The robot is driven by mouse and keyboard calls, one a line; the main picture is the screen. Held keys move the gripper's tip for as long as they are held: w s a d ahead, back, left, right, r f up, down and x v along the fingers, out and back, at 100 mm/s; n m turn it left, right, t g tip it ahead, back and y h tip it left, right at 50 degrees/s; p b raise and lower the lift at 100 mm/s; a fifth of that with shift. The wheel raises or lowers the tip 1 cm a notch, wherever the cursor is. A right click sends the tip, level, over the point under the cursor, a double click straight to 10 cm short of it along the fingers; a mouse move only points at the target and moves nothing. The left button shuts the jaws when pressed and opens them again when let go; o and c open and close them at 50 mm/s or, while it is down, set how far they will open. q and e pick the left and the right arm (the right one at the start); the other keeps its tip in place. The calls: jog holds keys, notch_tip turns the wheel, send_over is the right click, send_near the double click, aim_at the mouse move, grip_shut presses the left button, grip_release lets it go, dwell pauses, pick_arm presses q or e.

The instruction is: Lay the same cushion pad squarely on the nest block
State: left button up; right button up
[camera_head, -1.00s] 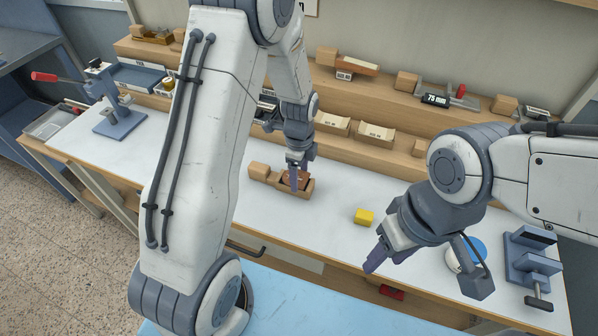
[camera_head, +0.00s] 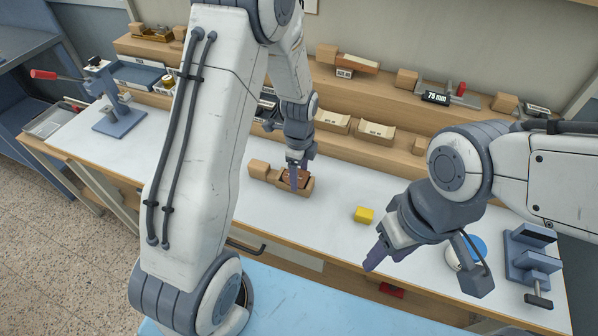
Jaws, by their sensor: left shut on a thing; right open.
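The wooden nest block (camera_head: 260,169) sits on the white bench top near the middle of the view. My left gripper (camera_head: 294,184) is right over its right part, fingers pointing down, shut on a reddish-brown pad, the cushion pad (camera_head: 288,175). The pad is at the block's recess, partly hidden by the fingers. I cannot tell whether it rests fully on the block or lies square. My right gripper (camera_head: 385,258) is open and empty over the front edge of the bench, apart from the block.
A yellow block (camera_head: 364,215) lies right of the nest block. A blue-grey press (camera_head: 118,115) stands at the left, and a blue-grey clamp fixture (camera_head: 530,262) at the right. Stepped wooden shelves (camera_head: 400,155) with several parts run behind. Bench between is clear.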

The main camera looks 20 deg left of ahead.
pick_arm(q)
jog(key=o, duration=1.2)
notch_tip(320, 180, up, 10)
jog(key=shift+r+b, duration=0.25)
jog(key=shift+b, duration=0.1)
